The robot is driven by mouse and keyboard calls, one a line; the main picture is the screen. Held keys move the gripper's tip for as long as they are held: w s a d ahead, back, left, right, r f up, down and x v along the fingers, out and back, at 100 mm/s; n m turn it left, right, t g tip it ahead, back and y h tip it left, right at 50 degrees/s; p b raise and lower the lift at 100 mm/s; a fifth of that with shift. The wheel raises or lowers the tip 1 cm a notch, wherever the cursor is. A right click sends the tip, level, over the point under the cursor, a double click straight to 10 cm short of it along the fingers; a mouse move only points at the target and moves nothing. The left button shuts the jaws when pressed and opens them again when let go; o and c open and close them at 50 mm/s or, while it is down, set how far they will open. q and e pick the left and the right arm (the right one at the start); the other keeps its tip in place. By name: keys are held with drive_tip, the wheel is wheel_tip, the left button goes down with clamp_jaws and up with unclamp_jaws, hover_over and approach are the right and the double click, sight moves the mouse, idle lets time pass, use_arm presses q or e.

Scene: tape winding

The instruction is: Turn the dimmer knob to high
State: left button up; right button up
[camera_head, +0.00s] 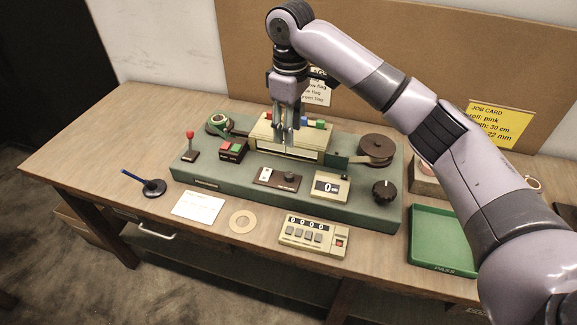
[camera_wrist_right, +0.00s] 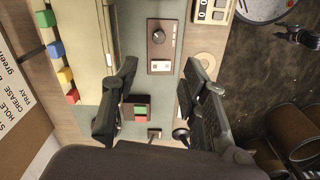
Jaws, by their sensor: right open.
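A small dark knob (camera_head: 289,177) sits on a brown panel (camera_head: 278,183) with a light switch beside it, on the front of the green machine. The knob also shows in the right wrist view (camera_wrist_right: 158,37), above the gap between the fingers. A larger black knob (camera_head: 384,190) stands at the machine's right end. No readable label shows which is the dimmer. My left gripper is not seen.
The cream box (camera_head: 268,133) carries coloured blocks. A red-topped lever (camera_head: 190,145), red-green buttons (camera_head: 232,150), a brown reel (camera_head: 376,148) and a small display (camera_head: 330,187) surround the panel. A counter (camera_head: 313,234) and a green tray (camera_head: 440,240) lie on the table.

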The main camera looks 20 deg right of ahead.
approach(290, 174)
drive_tip(key=shift+s+f+p, duration=0.15)
drive_tip(key=shift+p, duration=0.15)
wheel_tip(290, 174, down, 7)
drive_tip(key=shift+f+p, duration=0.1)
drive_tip(key=shift+p, duration=0.25)
drive_tip(key=shift+f, duration=0.45)
drive_tip(key=shift+a, duration=0.1)
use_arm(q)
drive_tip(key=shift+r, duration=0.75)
use_arm(e)
clamp_jaws()
